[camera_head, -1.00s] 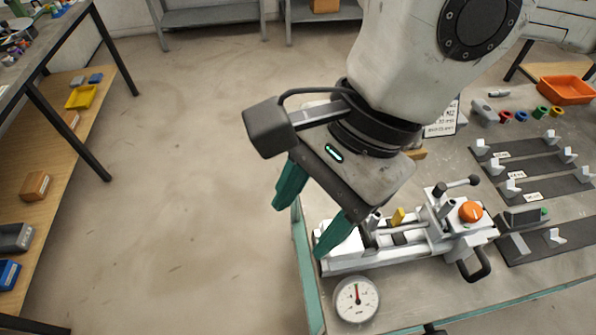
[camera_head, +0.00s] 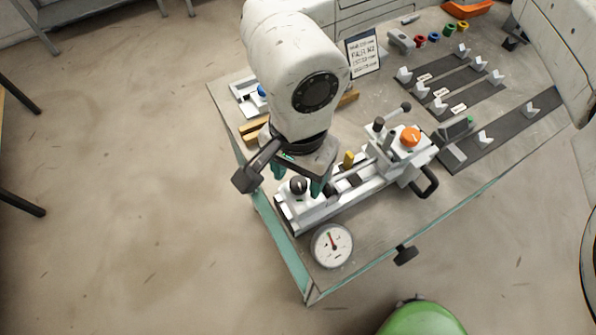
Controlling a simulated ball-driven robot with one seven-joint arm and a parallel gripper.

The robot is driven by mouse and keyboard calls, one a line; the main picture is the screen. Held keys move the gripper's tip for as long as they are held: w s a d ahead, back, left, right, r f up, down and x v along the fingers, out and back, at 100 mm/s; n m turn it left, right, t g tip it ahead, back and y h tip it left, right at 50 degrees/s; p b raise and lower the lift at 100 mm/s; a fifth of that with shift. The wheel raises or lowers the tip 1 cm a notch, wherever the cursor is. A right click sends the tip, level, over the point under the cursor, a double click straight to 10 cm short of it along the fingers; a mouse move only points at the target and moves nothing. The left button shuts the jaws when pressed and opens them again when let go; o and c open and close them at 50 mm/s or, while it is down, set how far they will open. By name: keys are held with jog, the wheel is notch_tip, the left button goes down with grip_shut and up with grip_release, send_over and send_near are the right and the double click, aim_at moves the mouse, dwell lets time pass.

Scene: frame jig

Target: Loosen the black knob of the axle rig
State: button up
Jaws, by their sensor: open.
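The axle rig (camera_head: 345,198) is a long white jig near the table's left front. A round black knob (camera_head: 298,184) shows on its left end, and an orange knob (camera_head: 410,137) sits on its right end. My gripper (camera_head: 297,181) points down over the left end with its teal fingers apart. In the picture the black knob appears between the two fingers. I cannot tell whether either finger touches it. The gripper body and the right finger hide part of the rig behind them.
A round dial gauge (camera_head: 332,245) lies in front of the rig. A black handle (camera_head: 428,181) sticks out at its right end. Dark strips with white V-blocks (camera_head: 484,138) lie to the right. A sign (camera_head: 363,53) stands behind. The table's teal edge (camera_head: 281,245) is close on the left.

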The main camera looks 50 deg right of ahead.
jog(key=shift+f, duration=0.45)
jog(key=c, duration=1)
